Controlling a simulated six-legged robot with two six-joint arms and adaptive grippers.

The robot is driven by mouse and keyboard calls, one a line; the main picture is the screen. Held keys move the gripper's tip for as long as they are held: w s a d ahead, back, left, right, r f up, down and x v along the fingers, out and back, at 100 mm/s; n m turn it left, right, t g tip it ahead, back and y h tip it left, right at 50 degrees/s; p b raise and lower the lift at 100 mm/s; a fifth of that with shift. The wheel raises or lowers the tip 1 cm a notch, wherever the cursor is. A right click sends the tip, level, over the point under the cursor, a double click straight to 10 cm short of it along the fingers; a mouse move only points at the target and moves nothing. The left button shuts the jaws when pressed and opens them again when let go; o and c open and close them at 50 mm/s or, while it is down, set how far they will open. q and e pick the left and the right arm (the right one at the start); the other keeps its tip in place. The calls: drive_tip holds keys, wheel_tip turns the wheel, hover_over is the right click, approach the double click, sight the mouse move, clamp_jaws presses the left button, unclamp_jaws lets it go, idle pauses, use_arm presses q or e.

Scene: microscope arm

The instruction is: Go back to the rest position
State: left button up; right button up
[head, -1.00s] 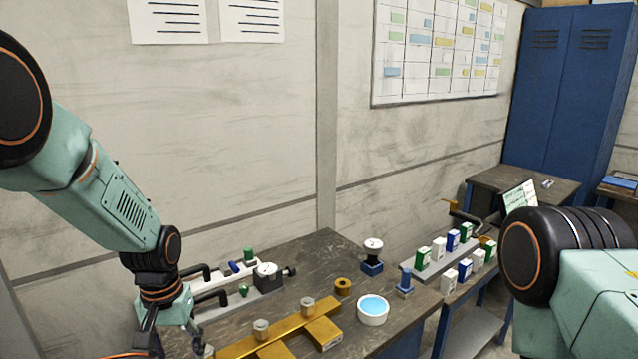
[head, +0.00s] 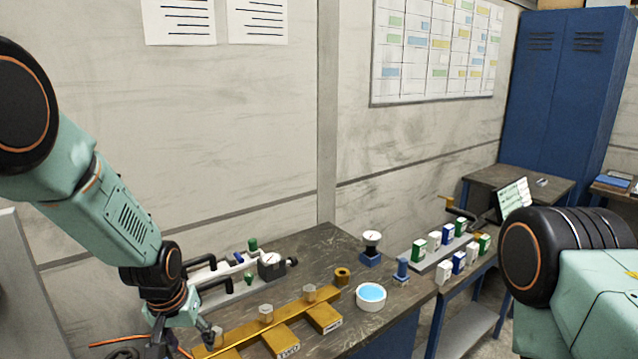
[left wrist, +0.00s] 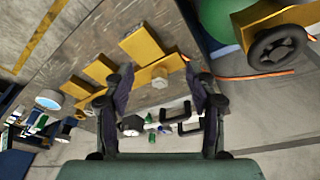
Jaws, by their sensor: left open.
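My left arm comes in from the left in the head view. Its gripper (head: 182,342) hangs at the near left end of the workbench (head: 318,262), partly cut off by the bottom edge. In the left wrist view the gripper's two fingers (left wrist: 160,100) stand apart with nothing between them. The yellow manifold bar (head: 248,328) lies beyond and to the right of the gripper, and it also shows in the left wrist view (left wrist: 146,75). My right arm shows only as a link at the right edge; its gripper is out of view.
A white dish with blue contents (head: 371,297) and a brass ring (head: 342,276) sit to the right. Several small boxes (head: 419,250) stand on the side table. A blue cabinet (head: 557,90) is at the back right.

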use_arm(q)
drive_tip(key=shift+t, duration=0.6)
drive_tip(key=s+f+b, duration=0.1)
drive_tip(key=f, duration=0.2)
drive_tip(key=s+d+f+b, duration=0.1)
drive_tip(key=s+f, duration=0.1)
drive_tip(key=f, duration=0.1)
drive_tip(key=s+f+b, duration=0.1)
drive_tip(key=s+f, duration=0.1)
drive_tip(key=f, duration=0.1)
drive_tip(key=shift+d+f, duration=0.15)
drive_tip(key=shift+f, duration=0.1)
drive_tip(key=s+f+g+b, duration=0.2)
drive_tip(key=s+f+b, duration=0.6)
drive_tip(key=s+f, duration=0.5)
drive_tip(key=s+f+g+b, duration=0.1)
drive_tip(key=s+f+b, duration=0.6)
drive_tip(key=s+f, duration=0.5)
drive_tip(key=s+d, duration=0.1)
drive_tip(key=s, duration=0.5)
drive_tip(key=shift+s+f+m+g+b, duration=0.25)
drive_tip(key=shift+f+m+g+b, duration=0.05)
drive_tip(key=shift+f+g+b, duration=0.1)
drive_tip(key=shift+r, duration=0.15)
